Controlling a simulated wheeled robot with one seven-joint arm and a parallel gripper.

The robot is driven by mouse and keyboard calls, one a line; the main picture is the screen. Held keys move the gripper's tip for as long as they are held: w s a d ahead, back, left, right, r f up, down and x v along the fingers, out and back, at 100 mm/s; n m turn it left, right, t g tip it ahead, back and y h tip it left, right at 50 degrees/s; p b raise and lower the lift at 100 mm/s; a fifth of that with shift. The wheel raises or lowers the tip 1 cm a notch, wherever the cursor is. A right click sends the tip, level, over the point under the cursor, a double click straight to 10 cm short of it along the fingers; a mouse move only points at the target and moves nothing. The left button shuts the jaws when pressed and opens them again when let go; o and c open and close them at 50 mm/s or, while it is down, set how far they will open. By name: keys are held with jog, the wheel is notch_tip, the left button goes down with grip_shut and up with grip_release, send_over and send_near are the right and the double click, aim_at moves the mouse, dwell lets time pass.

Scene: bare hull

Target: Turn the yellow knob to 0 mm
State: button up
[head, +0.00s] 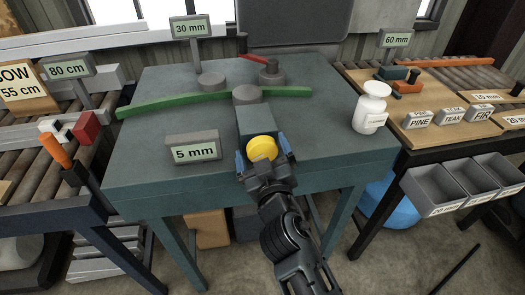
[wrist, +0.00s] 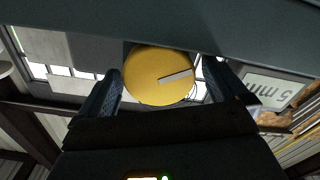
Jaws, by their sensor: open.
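The yellow knob (head: 262,147) is on the front of a grey-green block (head: 257,119) at the table's front edge. In the wrist view the knob (wrist: 150,88) is round, with a light grey pointer line running from near its centre to the right and slightly up. My gripper (head: 264,155) is open in front of the knob, one finger on each side. In the wrist view gaps show between the knob and both fingers of my gripper (wrist: 162,85). A small sign (head: 195,148) left of the block reads "5 mm"; it appears upside down in the wrist view (wrist: 272,91).
A white bottle (head: 371,108) stands at the table's right. A roller bench flanks the left and a wooden bench the right.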

jog(key=v, duration=0.7)
jog(key=shift+s+b, duration=0.4)
jog(key=shift+b, duration=0.05)
jog(key=shift+d, duration=0.15)
